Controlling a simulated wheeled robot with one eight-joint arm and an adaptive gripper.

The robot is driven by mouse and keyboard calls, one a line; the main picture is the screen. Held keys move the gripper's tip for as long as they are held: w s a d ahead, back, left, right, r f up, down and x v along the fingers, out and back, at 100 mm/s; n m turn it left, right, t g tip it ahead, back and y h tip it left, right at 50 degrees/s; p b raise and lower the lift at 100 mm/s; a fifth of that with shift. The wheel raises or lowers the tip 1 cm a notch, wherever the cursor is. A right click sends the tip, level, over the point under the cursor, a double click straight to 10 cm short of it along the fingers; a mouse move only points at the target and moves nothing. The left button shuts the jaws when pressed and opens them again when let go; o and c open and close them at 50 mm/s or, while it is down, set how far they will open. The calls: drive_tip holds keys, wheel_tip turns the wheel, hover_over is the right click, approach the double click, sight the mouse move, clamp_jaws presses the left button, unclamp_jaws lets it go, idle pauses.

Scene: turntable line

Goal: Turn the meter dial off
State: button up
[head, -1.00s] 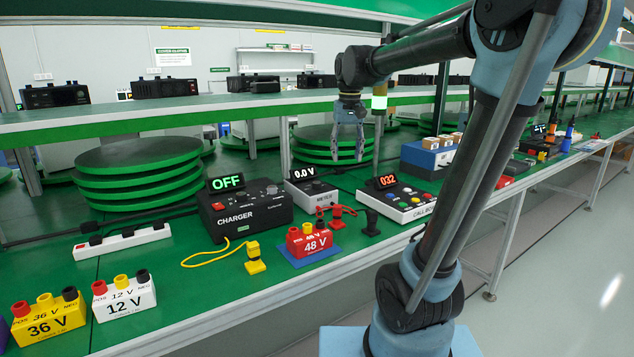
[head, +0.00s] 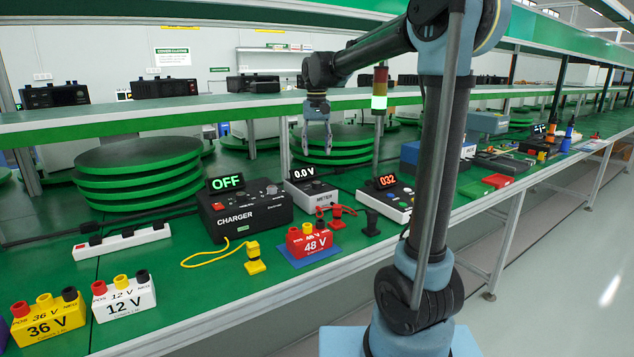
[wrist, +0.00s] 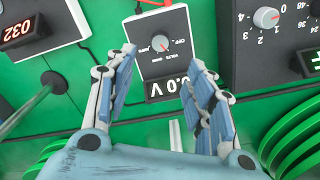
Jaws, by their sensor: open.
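The meter (head: 313,193) is a grey box on the green bench, right of the charger, with a display reading 0.0 V. My gripper (head: 317,142) hangs above and behind the meter in the head view. In the wrist view my gripper (wrist: 160,85) is open and empty, its fingers either side of the meter's display, apart from the dial.
The black charger (head: 245,210) with an OFF display stands left of the meter. The call box (head: 388,203) showing 032 stands to the right, by a signal light post (head: 379,95). A red 48 V block (head: 309,242) sits in front. A shelf (head: 200,112) runs behind.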

sight(317, 182)
wheel_tip(317, 182, down, 12)
idle(0.5)
drive_tip(key=c, duration=1.1)
